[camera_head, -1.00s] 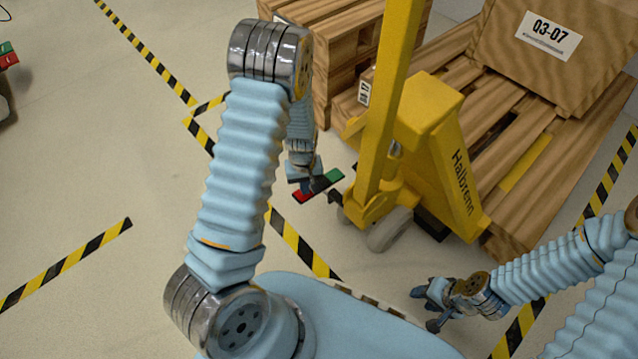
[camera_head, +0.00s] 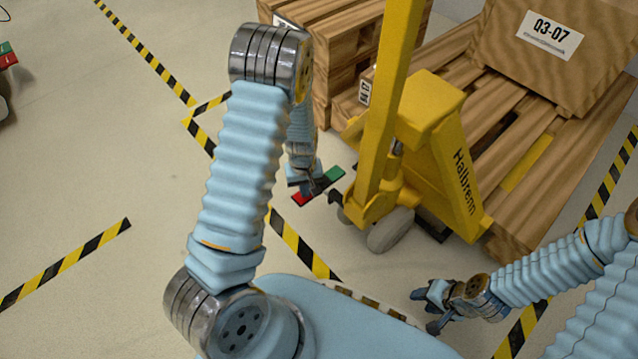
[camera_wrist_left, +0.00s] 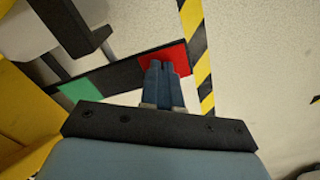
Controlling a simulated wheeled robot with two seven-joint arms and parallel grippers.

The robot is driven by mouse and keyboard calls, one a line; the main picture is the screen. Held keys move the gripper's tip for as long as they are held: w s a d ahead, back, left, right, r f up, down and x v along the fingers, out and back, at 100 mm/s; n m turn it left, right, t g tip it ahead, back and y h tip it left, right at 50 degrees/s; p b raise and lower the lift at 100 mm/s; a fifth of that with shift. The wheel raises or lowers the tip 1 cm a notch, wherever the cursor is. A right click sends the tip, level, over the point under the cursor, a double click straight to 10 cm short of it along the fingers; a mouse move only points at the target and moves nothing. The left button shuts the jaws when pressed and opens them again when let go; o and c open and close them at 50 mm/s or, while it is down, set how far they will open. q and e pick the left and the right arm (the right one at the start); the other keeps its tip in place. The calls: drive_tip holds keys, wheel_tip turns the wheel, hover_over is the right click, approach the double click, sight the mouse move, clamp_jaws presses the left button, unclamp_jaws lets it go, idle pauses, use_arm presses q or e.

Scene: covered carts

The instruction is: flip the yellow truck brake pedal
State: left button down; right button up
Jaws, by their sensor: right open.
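The yellow pallet truck (camera_head: 430,150) stands in front of a loaded wooden pallet. Its brake pedal is a dark bar low at the truck's wheel, with a green end (camera_head: 335,174) and a red end (camera_head: 300,199). The left wrist view shows the red end (camera_wrist_left: 168,60) and the green end (camera_wrist_left: 80,90). My left gripper (camera_head: 313,188) is at the pedal. Its fingers (camera_wrist_left: 163,68) are together with nothing seen between them, and their tips overlap the red end; I cannot tell whether they touch it. My right gripper (camera_head: 432,308) is open and empty, away from the truck.
A wooden pallet (camera_head: 520,230) with a box (camera_head: 550,70) labelled Q3-07 stands behind the truck, next to a wooden crate (camera_head: 335,50). Striped floor tape (camera_head: 300,245) runs beneath my left arm.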

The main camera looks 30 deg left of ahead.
use_arm(q)
wheel_tip(320, 180, up, 7)
drive_tip(key=p, duration=0.6)
drive_tip(key=shift+f, duration=0.1)
idle(0.5)
drive_tip(key=shift+s+d, duration=0.15)
drive_tip(key=shift+s, duration=0.05)
drive_tip(key=s+d+m+h+p, duration=0.4)
drive_tip(key=s+d+m+p, duration=0.1)
drive_tip(key=s+d, duration=0.9)
drive_tip(key=shift+s+d+r+m+t, duration=0.2)
drive_tip(key=shift+d+m+t, duration=0.2)
drive_tip(key=shift+d, duration=0.75)
